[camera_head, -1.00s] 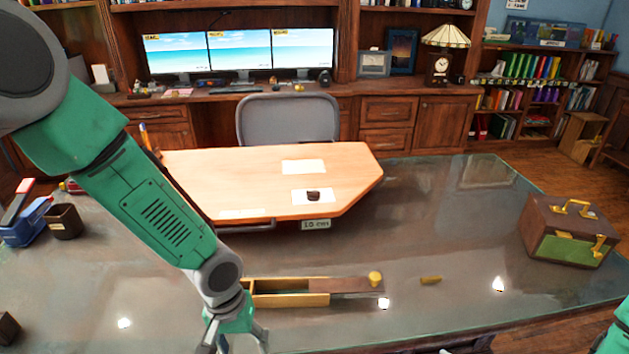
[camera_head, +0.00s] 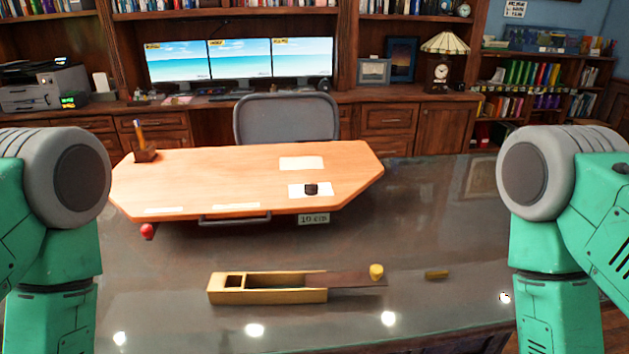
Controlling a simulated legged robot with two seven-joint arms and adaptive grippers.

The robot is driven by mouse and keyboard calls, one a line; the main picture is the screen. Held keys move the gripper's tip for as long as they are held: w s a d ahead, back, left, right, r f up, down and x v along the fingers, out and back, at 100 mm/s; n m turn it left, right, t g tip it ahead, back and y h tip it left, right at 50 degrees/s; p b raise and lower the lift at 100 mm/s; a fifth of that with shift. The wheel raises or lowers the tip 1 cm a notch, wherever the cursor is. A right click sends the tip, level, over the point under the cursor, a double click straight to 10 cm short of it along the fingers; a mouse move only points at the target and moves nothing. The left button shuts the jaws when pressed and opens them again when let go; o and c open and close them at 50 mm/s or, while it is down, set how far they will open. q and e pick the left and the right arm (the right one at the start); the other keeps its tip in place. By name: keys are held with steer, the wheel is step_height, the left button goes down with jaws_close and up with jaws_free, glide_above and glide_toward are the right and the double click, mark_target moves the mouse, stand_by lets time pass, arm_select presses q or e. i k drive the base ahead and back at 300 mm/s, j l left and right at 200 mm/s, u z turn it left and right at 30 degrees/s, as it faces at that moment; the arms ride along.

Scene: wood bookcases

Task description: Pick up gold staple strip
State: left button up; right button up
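A small gold strip (camera_head: 436,275), which looks like the staple strip, lies on the dark glossy desk (camera_head: 440,220). It is just right of a long gold box (camera_head: 267,289). The box has a dark sliding lid (camera_head: 335,279) pulled out to the right, with a round gold knob (camera_head: 376,271) at its end. The left part of the box is open. Both of my arms show at the sides of the view, bent downward. Both grippers are below the frame edge, out of sight.
A raised wooden desktop (camera_head: 235,175) stands behind the box, with a dark small object (camera_head: 311,189) on a white paper and a pen holder (camera_head: 145,151). A red ball (camera_head: 147,231) sits by its front left corner. The desk around the strip is clear.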

mark_target(436, 274)
steer(key=i+l+z, duration=0.15)
steer(key=z, duration=0.25)
steer(key=i+l+z, duration=0.1)
steer(key=z, duration=0.35)
steer(key=i+l+u, duration=0.1)
steer(key=l, duration=0.4)
steer(key=i+l+u, duration=0.15)
steer(key=l, duration=0.35)
steer(key=k+j, duration=0.05)
